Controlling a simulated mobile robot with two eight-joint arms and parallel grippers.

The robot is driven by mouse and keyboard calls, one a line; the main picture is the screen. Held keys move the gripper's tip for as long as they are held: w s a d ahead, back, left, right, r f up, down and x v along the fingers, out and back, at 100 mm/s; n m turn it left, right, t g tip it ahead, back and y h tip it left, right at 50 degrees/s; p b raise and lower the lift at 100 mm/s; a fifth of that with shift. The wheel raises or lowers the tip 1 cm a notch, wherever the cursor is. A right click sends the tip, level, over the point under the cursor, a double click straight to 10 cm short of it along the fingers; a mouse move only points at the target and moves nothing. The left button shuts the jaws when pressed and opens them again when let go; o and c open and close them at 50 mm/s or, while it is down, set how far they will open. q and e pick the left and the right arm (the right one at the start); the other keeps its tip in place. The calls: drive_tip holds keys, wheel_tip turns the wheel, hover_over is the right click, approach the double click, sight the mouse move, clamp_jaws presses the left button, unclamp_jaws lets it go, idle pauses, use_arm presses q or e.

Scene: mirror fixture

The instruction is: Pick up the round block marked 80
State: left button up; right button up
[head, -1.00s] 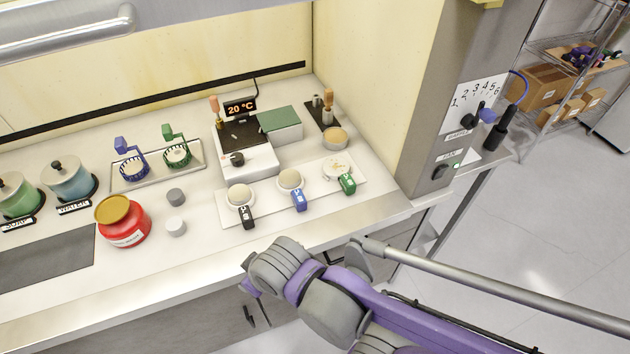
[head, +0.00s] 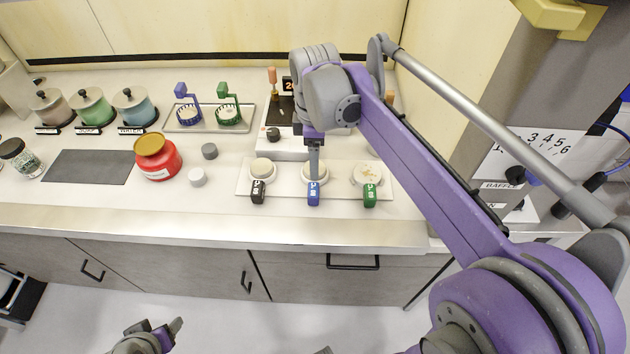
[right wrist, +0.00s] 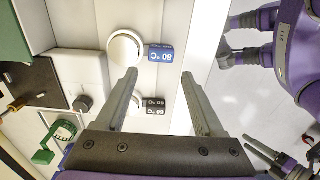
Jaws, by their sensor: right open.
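The round block with the blue tag (head: 314,172) sits between two others on a white plate. In the right wrist view its pale round top (right wrist: 124,48) shows clear, and its blue tag (right wrist: 160,54) reads 80 °C. My right gripper (head: 314,174) is over this block in the head view, hiding part of it. In the right wrist view the open, empty fingers (right wrist: 160,72) are apart, with the blue tag just beyond the tips. My left gripper (head: 155,334) shows in part at the bottom of the head view, away from the counter; its jaw state is unclear.
A black-tagged block (head: 262,168) and a green-tagged block (head: 367,175) flank the blue one on the white plate (head: 338,191). A hotplate device (head: 282,146) stands behind.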

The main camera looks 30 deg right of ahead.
sight(313, 189)
drive_tip(key=f, duration=1)
drive_tip(key=shift+a, duration=0.25)
drive_tip(key=shift+r, duration=0.1)
clamp_jaws()
